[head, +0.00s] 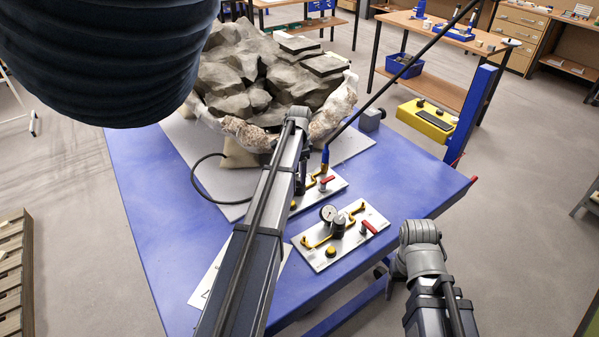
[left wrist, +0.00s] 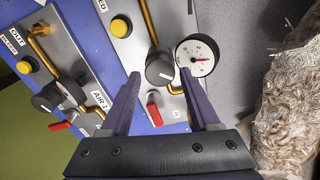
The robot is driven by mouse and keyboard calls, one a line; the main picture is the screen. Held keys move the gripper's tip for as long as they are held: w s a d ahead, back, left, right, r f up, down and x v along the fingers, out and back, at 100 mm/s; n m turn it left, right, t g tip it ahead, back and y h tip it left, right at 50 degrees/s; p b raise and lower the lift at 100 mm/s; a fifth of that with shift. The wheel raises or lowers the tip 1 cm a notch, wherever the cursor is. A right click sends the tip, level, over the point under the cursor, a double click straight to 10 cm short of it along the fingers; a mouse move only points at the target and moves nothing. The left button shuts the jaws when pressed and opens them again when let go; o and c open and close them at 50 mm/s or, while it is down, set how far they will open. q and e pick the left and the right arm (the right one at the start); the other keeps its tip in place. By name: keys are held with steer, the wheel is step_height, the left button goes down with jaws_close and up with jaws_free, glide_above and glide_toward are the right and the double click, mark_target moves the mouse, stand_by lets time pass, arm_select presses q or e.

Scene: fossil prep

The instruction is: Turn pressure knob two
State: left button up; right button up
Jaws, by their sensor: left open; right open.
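Pressure knob two is the black knob with a white mark (left wrist: 159,70) on the far panel (head: 334,184), the one beside the rock. In the left wrist view it lies between the tips of my left gripper (left wrist: 160,76), which is open; I cannot tell whether they touch it. A white gauge (left wrist: 197,56) sits just right of the knob, and a red lever (left wrist: 153,112) and a yellow button (left wrist: 119,27) are on the same panel. In the head view my left arm hides this knob and most of the gripper. My right gripper is not visible.
The nearer panel (head: 315,259), marked AIR 1 in the left wrist view, has its own black knob (head: 338,229), gauge (head: 328,212) and red lever (head: 369,227). A large jacketed rock (head: 262,82) fills the table's back. Blue tabletop (head: 160,225) is clear at left.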

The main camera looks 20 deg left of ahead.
mark_target(299, 177)
arm_select(q)
step_height(299, 177, up, 6)
steer(key=p, duration=0.5)
steer(key=shift+r, duration=0.1)
steer(key=s+d+f+n+b, duration=0.1)
steer(key=s+d+f+n, duration=0.1)
steer(key=s+d, duration=1.2)
steer(key=s+d+f+n+y+b, duration=0.1)
steer(key=s+d+n+b, duration=0.1)
steer(key=s+d, duration=1.3)
steer(key=shift+s+d+f+n+b, duration=0.2)
steer(key=shift+s+f+n+b, duration=0.1)
steer(key=shift+s+f, duration=0.1)
stand_by(0.8)
